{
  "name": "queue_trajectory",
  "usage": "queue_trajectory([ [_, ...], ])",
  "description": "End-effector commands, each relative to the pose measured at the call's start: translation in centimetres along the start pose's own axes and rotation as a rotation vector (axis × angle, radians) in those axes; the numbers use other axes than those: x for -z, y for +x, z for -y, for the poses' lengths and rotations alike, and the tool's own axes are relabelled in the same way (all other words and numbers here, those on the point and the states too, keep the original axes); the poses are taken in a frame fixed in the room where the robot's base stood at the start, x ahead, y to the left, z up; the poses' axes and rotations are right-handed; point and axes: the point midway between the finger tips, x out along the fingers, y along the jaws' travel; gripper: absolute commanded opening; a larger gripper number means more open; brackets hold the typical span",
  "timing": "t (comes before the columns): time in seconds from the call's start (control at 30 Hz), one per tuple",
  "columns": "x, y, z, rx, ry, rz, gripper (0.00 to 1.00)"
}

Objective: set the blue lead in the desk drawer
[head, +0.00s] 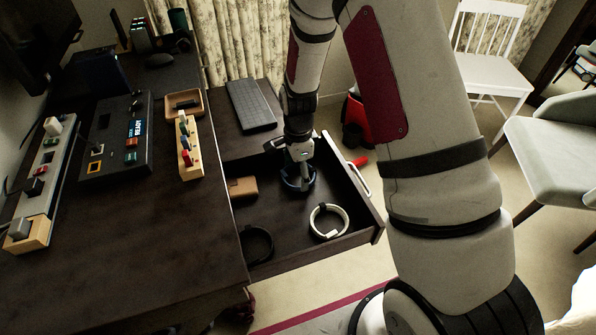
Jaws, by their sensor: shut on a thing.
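The blue lead (297,189), a dark blue coil, is in my gripper (301,171). My gripper points down inside the open desk drawer (299,255) and is shut on the lead. The lead is low over the drawer floor; I cannot tell whether it touches it. My fingers partly hide the lead.
In the drawer are a brown wallet-like block (243,187), a white coiled lead (328,222) and a black coiled lead (257,244). A grey keyboard-like object (250,104) lies behind. The desk (150,240) at left holds switch panels. A white chair (490,60) stands at right.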

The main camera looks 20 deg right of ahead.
Motion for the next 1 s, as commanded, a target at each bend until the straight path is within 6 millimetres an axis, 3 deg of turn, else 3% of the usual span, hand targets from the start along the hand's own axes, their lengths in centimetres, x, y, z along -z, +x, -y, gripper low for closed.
queue_trajectory([
  [0.27, 0.0, 0.2, 0.0, 0.0, 0.0, 0.0, 0.44],
  [0.3, 0.0, 0.2, 0.0, 0.001, 0.0, 0.0, 0.76],
  [0.33, 0.0, 0.2, 0.0, 0.001, 0.0, 0.0, 0.8],
  [0.73, 0.0, -0.2, 0.0, 0.001, 0.0, 0.0, 0.8],
  [1.0, 0.0, -4.8, 0.1, 0.005, -0.001, -0.001, 0.8],
])
